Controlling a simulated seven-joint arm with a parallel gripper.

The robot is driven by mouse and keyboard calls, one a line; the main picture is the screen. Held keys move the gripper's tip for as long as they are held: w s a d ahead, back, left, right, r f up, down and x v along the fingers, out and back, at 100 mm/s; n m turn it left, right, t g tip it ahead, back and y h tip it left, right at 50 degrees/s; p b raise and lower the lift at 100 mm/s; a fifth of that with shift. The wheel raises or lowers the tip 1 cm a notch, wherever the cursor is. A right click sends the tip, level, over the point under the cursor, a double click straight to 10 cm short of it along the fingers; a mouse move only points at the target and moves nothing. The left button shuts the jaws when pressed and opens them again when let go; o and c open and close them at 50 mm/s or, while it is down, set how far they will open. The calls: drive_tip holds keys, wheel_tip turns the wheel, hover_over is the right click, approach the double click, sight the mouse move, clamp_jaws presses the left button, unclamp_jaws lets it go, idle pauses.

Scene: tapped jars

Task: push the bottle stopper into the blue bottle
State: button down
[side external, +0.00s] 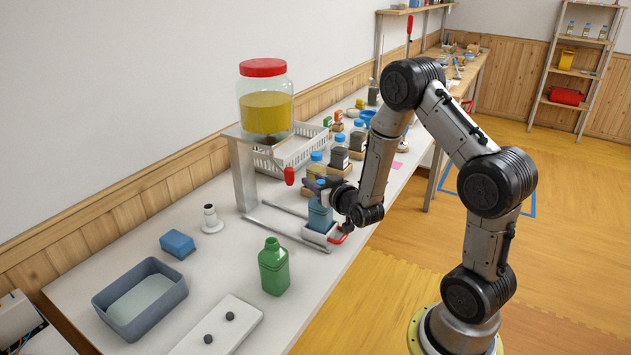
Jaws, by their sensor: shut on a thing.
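The blue bottle (319,217) stands upright on a small white tray with a red handle (337,239), below and in front of the tapped jar. My gripper (325,192) reaches in from the right and is shut at the bottle's upper part. The fingers hide the bottle's neck and mouth, so I cannot see whether anything sits in it. Two small dark stoppers, one at the front (208,339) and one behind it (230,316), lie apart on a white board.
A large jar of yellow liquid with a red lid (265,100) stands on a metal stand (243,175). A green bottle (273,267), a grey basin (140,295) and a blue sponge (177,244) are on the near table. Several small capped bottles stand behind my gripper.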

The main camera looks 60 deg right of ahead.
sight(322, 182)
drive_tip(key=shift+s+f, duration=0.1)
drive_tip(key=shift+f, duration=0.1)
drive_tip(key=c, duration=0.8)
unclamp_jaws()
drive_tip(key=shift+c, duration=0.2)
drive_tip(key=o, duration=0.6)
drive_tip(key=shift+r, duration=0.1)
drive_tip(key=shift+o, duration=0.2)
drive_tip(key=shift+s+a+r, duration=0.2)
drive_tip(key=shift+s+a, duration=0.2)
drive_tip(key=shift+s, duration=0.15)
drive_tip(key=shift+s+a, duration=0.15)
drive_tip(key=shift+s, duration=0.15)
drive_tip(key=shift+s+a+r, duration=0.1)
drive_tip(key=shift+s+a, duration=0.05)
drive_tip(key=shift+s, duration=0.1)
drive_tip(key=shift+s+a+r, duration=0.1)
drive_tip(key=shift+s+a, duration=0.1)
drive_tip(key=shift+s, duration=0.1)
drive_tip(key=shift+s+a+r, duration=0.1)
drive_tip(key=shift+s+a, duration=0.15)
drive_tip(key=shift+s, duration=0.25)
